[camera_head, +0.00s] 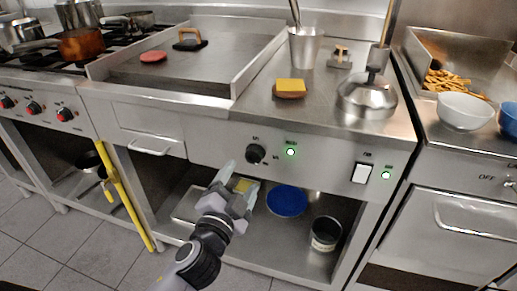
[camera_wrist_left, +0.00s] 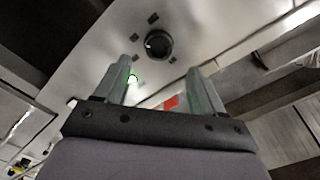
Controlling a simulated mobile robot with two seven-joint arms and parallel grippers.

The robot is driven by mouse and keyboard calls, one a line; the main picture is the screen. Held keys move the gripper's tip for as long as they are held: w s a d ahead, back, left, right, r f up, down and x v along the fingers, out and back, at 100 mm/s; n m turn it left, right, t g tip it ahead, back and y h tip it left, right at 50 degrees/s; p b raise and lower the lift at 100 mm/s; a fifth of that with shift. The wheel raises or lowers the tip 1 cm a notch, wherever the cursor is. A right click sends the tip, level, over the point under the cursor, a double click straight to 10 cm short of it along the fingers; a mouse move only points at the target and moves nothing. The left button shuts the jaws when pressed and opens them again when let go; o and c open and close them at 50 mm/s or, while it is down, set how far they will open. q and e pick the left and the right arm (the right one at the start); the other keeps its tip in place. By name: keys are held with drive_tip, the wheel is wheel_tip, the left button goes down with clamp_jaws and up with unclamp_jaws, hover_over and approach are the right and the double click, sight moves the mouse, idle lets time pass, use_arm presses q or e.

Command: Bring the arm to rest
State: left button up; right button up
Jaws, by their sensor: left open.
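My left gripper (camera_head: 241,186) is open and empty in the head view, in front of the griddle unit's control panel, below and left of a black knob (camera_head: 256,154). In the left wrist view its two fingers (camera_wrist_left: 164,80) stand apart with nothing between them, and the black knob (camera_wrist_left: 158,44) shows beyond them on the steel panel. A green light (camera_wrist_left: 133,79) shows beside the left finger. My left arm (camera_head: 200,255) comes up from the bottom of the head view. My right gripper is in neither view.
The griddle (camera_head: 190,60) holds a red patty (camera_head: 152,57) and a black press (camera_head: 189,40). A bun with cheese (camera_head: 290,88) and a metal dome (camera_head: 367,96) are on the right counter. On the lower shelf are a blue plate (camera_head: 287,200) and a can (camera_head: 325,234). Tiled floor (camera_head: 60,255) is clear at left.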

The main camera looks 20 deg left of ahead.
use_arm(q)
drive_tip(key=shift+f, duration=0.1)
drive_tip(key=s+a+f+n+g+h, duration=0.1)
drive_tip(key=s+a+f+n+g, duration=0.2)
drive_tip(key=s+f+n+g, duration=1)
drive_tip(key=s+a+r+m+t+p, duration=0.1)
drive_tip(key=s+r+m+t+p, duration=0.4)
drive_tip(key=p, duration=0.9)
drive_tip(key=shift+s+a+r+p, duration=0.25)
drive_tip(key=shift+s+p, duration=0.15)
drive_tip(key=shift+s, duration=0.45)
